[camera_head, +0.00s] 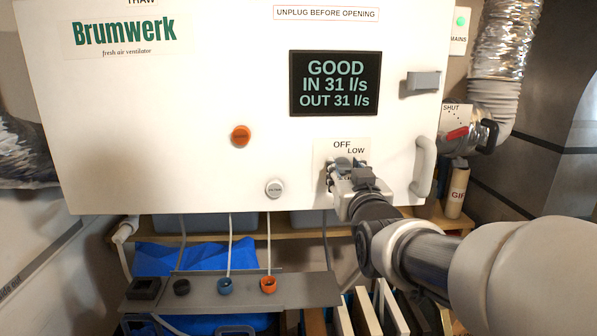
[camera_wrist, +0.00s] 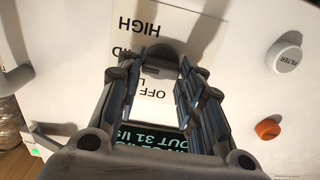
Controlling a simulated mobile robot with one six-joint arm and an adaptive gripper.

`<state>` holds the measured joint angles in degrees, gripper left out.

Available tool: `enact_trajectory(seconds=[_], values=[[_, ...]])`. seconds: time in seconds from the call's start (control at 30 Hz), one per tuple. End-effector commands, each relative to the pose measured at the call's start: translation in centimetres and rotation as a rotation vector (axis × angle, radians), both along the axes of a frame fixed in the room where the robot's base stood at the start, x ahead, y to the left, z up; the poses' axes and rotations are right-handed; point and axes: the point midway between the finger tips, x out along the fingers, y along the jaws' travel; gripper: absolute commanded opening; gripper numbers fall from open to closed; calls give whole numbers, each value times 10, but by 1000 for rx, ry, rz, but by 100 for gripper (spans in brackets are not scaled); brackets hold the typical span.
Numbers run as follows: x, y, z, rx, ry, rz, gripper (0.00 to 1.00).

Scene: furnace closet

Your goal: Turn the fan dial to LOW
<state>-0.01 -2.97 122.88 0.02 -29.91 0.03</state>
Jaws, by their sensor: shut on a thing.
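The fan dial's white label plate (camera_head: 322,150) is on the lower right of the ventilator's front. OFF and LOW show above my gripper (camera_head: 350,174) in the head view; the rest of the plate is covered. In the wrist view the plate (camera_wrist: 178,30) appears upside down, with HIGH, part of MID, and OFF readable. My gripper (camera_wrist: 167,68) has its fingers at the plate, closed on the fan dial. The dial itself is mostly hidden by the fingers, and I cannot tell where its pointer stands.
Left of the dial are a grey FILTER knob (camera_head: 274,187) and an orange knob (camera_head: 240,135). A pale handle (camera_head: 424,167) stands close on the right. The display (camera_head: 333,83) above reads GOOD, IN 31 l/s, OUT 31 l/s. A shelf with sockets (camera_head: 230,290) lies below.

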Motion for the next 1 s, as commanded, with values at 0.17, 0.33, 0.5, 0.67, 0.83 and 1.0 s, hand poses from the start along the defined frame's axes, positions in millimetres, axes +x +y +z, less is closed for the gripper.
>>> enact_trajectory(seconds=[0.17,0.33,0.5,0.67,0.83,1.0], values=[[0,0,0,0,0,0,11],[0,0,0,-13,-1,0,11],[0,0,-2,-67,-1,0,11],[0,1,-3,-168,-3,0,11],[0,1,-4,-309,-2,0,11],[0,2,-4,-455,-3,0,11]])
